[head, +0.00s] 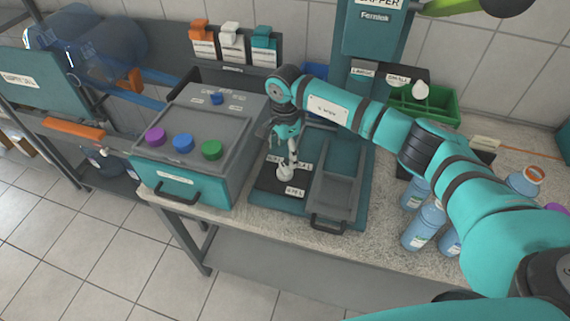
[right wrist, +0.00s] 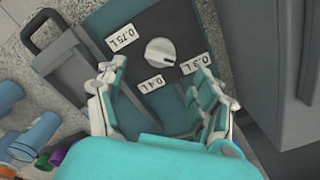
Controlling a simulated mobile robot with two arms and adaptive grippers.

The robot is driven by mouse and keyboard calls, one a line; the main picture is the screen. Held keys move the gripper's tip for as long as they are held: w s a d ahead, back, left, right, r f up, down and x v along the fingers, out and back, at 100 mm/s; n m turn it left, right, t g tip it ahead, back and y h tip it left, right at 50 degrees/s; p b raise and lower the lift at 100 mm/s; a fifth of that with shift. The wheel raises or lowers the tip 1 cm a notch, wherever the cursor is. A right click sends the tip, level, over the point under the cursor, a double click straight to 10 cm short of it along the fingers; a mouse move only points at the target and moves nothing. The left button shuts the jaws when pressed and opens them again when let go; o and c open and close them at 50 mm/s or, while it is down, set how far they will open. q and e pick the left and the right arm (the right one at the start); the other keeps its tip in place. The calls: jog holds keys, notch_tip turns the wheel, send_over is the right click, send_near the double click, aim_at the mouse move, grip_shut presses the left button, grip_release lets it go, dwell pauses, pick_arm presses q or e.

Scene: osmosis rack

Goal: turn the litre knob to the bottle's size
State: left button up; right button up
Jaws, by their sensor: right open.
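The litre knob (right wrist: 160,52) is a white round dial with a dark mark, on a dark plate (right wrist: 183,24). The labels 0.75 L (right wrist: 122,37), 0.5 L (right wrist: 195,63) and 0.4 L (right wrist: 151,83) surround it. The mark lies on its lower right side, roughly towards 0.5 L. My right gripper (right wrist: 158,70) is open, its fingers apart on either side of the view of the knob, holding nothing. In the head view this gripper (head: 290,150) hangs just above the knob (head: 286,173); contact cannot be told. Blue bottles (head: 424,225) stand on the counter at right. My left gripper is out of view.
A grey tray with a handle (head: 335,190) lies right of the knob plate. A teal box (head: 190,175) with purple, blue and green knobs stands at left. A green bin (head: 425,103) is at the back. My right arm spans the counter.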

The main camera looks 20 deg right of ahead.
aim_at(285, 168)
notch_tip(285, 168, down, 8)
jog(key=shift+r+p, duration=0.15)
jog(key=shift+p, duration=0.55)
jog(key=shift+c, duration=0.4)
jog(key=c, duration=1.1)
